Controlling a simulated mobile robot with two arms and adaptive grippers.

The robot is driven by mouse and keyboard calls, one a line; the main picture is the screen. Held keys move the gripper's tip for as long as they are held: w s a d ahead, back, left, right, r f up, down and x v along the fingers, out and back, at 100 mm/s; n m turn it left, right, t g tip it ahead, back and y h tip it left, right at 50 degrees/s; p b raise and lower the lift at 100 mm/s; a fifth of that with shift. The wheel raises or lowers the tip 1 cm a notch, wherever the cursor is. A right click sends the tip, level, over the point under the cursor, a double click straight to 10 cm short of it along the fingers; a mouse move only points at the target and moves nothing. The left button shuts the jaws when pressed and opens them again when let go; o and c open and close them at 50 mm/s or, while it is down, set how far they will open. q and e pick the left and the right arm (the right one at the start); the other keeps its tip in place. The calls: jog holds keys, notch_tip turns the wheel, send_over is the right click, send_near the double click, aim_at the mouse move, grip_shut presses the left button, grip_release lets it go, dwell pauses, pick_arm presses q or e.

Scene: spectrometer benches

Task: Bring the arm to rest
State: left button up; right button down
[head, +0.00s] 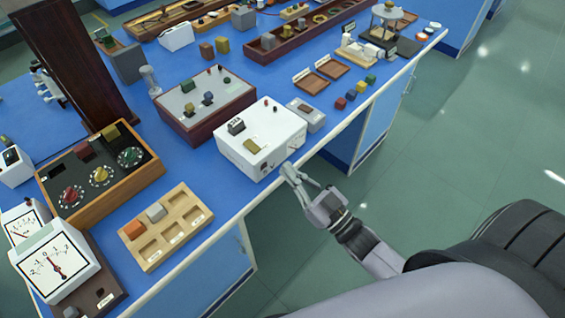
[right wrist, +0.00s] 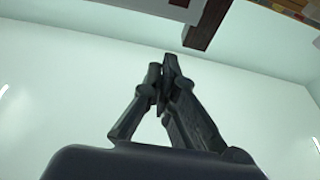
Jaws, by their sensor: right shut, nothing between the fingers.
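My right gripper (head: 290,172) is at the front edge of the blue bench (head: 205,176), close to the front of a white instrument box (head: 277,150). I cannot tell from the head view whether it touches the box. Its fingers are shut and empty. In the right wrist view the closed fingertips (right wrist: 164,75) meet in front of a plain pale surface. My right arm reaches in from the lower right of the head view. My left gripper is not in view.
A wooden sorting tray (head: 166,242) with an orange and a grey block lies left of the gripper. A dial box (head: 150,183) and a white meter (head: 50,262) stand further left. Small coloured cubes (head: 351,94) lie to the right. The floor (head: 470,130) right of the bench is clear.

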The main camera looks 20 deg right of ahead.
jog(key=shift+f, duration=0.15)
dwell(0.4)
jog(key=s+d+f+m+g+h, duration=0.1)
jog(key=s+d+f+g+h, duration=0.15)
jog(key=f, duration=0.85)
jog(key=s+d+f+m+g+h, duration=0.1)
jog(key=s+f+g+h, duration=0.15)
jog(key=f, duration=0.85)
jog(key=s+d+f+g+h, duration=0.1)
jog(key=s+f+g, duration=0.25)
jog(key=f, duration=0.85)
jog(key=s+f+g, duration=0.3)
jog(key=s+f, duration=0.2)
jog(key=s, duration=0.3)
jog(key=s+f+g+h, duration=0.1)
jog(key=s+f+g, duration=0.3)
jog(key=s, duration=0.5)
jog(key=s+f+g+h, duration=0.1)
jog(key=s+f+g, duration=0.2)
jog(key=s+f, duration=0.5)
jog(key=shift+s+a+f, duration=0.15)
jog(key=shift+s+f, duration=0.1)
jog(key=shift+s, duration=0.3)
